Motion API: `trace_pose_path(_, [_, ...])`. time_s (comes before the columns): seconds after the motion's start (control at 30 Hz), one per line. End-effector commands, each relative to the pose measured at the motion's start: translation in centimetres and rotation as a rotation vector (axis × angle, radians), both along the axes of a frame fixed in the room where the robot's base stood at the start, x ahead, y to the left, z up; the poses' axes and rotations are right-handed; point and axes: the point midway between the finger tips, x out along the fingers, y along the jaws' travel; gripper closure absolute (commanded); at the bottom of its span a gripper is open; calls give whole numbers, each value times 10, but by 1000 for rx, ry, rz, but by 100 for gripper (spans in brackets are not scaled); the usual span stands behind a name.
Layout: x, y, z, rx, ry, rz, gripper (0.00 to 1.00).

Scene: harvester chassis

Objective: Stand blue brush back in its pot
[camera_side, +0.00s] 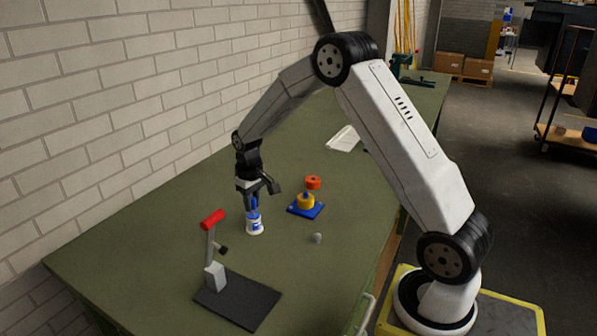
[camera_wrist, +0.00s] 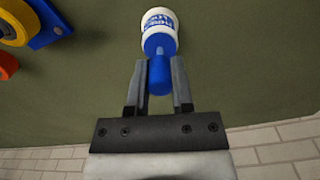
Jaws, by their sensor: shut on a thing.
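The blue brush (camera_wrist: 158,75) is upright between the fingers of my gripper (camera_wrist: 158,62), which is shut on its narrow upper part. A wider blue part lies below the fingers, at the mouth of the white pot with blue lettering (camera_wrist: 160,18). In the side view the pot (camera_side: 254,226) stands upright on the green bench, and my gripper (camera_side: 253,203) is right above it with the brush in line. I cannot tell how deep the brush sits in the pot, as its lower end is hidden.
A blue base with a yellow ring (camera_side: 305,202) and an orange ring (camera_side: 313,182) are to the right of the pot. A red-topped lever on a dark plate (camera_side: 238,302) stands in front. A small grey knob (camera_side: 316,238) lies nearby. The brick wall is behind.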

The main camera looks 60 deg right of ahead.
Motion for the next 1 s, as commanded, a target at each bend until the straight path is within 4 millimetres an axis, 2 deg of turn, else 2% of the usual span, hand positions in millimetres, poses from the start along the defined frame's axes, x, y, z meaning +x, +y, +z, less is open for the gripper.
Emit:
trace_pose_path(0.27, [0,0,0,0,0,0,100])
trace_pose_path(0.3, [0,0,0,0,0,0,59])
trace_pose_path(0.4, [0,0,0,0,0,0,30])
trace_pose_path(0.77, [0,0,1,0,0,0,30])
trace_pose_path(1.0, [1,0,17,0,-2,0,30])
